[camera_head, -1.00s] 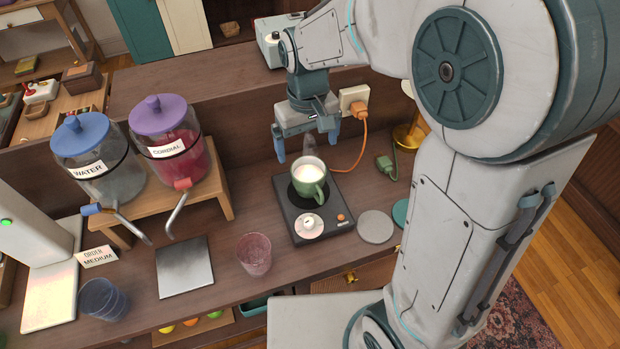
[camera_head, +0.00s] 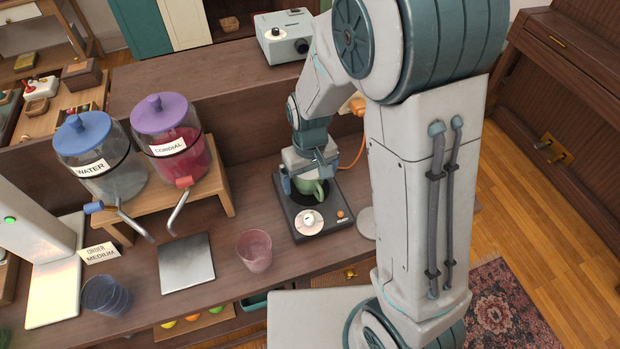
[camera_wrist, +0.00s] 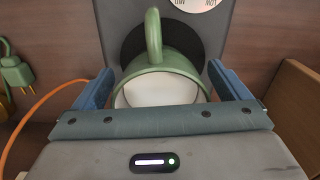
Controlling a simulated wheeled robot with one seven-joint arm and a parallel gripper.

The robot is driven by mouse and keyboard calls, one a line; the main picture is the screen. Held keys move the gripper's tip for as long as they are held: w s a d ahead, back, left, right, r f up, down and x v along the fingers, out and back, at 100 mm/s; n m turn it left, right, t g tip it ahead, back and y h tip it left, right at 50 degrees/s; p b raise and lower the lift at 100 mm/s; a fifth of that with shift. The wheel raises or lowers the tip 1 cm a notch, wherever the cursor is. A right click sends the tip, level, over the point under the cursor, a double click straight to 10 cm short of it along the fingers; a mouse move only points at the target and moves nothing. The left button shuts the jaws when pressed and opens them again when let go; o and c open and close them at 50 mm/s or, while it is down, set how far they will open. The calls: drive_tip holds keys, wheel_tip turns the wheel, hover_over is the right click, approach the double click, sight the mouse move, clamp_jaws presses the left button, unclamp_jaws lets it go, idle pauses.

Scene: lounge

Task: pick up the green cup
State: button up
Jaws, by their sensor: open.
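The green cup (camera_head: 312,188) stands upright on a black hot plate (camera_head: 336,224) with a white dial. My gripper (camera_head: 308,184) is lowered over the cup. In the wrist view my gripper (camera_wrist: 160,92) is open, with one blue finger on each side of the cup. Whether the fingers touch the cup I cannot tell. My gripper hides the cup's top in the head view.
Left of the hot plate stand a pink glass (camera_head: 254,250), a metal square plate (camera_head: 186,263) and a wooden stand (camera_head: 222,190) with water (camera_head: 100,157) and cordial (camera_head: 172,142) dispensers. An orange cord (camera_wrist: 40,115) runs beside the gripper. A projector (camera_head: 286,36) sits behind.

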drive_tip(key=c, duration=1.3)
drive_tip(key=shift+r, duration=0.25)
drive_tip(key=shift+c, duration=0.3)
